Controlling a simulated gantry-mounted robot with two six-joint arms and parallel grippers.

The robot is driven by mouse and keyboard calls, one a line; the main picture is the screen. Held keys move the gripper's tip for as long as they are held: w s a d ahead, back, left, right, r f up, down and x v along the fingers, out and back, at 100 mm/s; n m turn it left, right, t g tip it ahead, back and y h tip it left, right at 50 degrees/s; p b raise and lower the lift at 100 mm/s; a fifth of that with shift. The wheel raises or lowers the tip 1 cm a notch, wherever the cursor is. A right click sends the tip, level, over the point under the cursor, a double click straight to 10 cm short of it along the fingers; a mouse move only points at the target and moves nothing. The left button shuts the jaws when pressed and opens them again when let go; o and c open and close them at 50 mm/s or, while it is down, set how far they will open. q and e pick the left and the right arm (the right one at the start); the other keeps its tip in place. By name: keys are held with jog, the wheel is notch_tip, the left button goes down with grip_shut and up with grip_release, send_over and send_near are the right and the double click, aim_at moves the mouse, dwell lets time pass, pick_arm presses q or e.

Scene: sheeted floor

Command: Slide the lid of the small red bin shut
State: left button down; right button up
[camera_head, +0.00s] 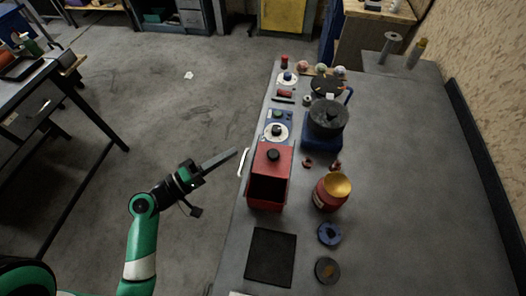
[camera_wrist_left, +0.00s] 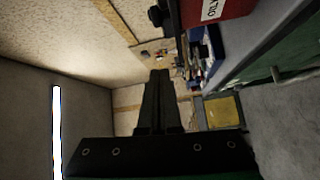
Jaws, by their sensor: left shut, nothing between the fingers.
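The small red bin (camera_head: 268,203) stands near the left edge of the grey table. Its red lid (camera_head: 267,162) with a black knob covers the back part of the top, and a dark opening shows at the front. In the left wrist view, part of a red thing with a white label, likely the bin (camera_wrist_left: 235,8), shows at the top edge. My left gripper (camera_head: 235,152) is shut and empty, left of the bin and apart from it, by the table edge. Its shut fingers show in the left wrist view (camera_wrist_left: 158,76). My right gripper is not in view.
A red pot with a yellow inside (camera_head: 330,200) stands right of the bin. A black mat (camera_head: 271,258) lies in front. A dark pot (camera_head: 327,118) and several small items stand behind. A white handle (camera_head: 243,163) is at the table's left edge. The table's right side is clear.

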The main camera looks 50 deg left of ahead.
aim_at(262, 155)
pick_arm(q)
jog(key=w, duration=0.3)
jog(key=w+b, duration=0.1)
jog(key=w, duration=0.2)
jog(key=w+b, duration=0.1)
jog(key=w, duration=0.3)
jog(key=shift+w+d+r, duration=0.1)
jog(key=shift+d+r, duration=0.3)
jog(key=s+d, duration=0.2)
jog(key=d, duration=0.1)
jog(key=shift+d+f, duration=0.1)
jog(key=shift+f, duration=0.3)
jog(key=shift+d, duration=0.1)
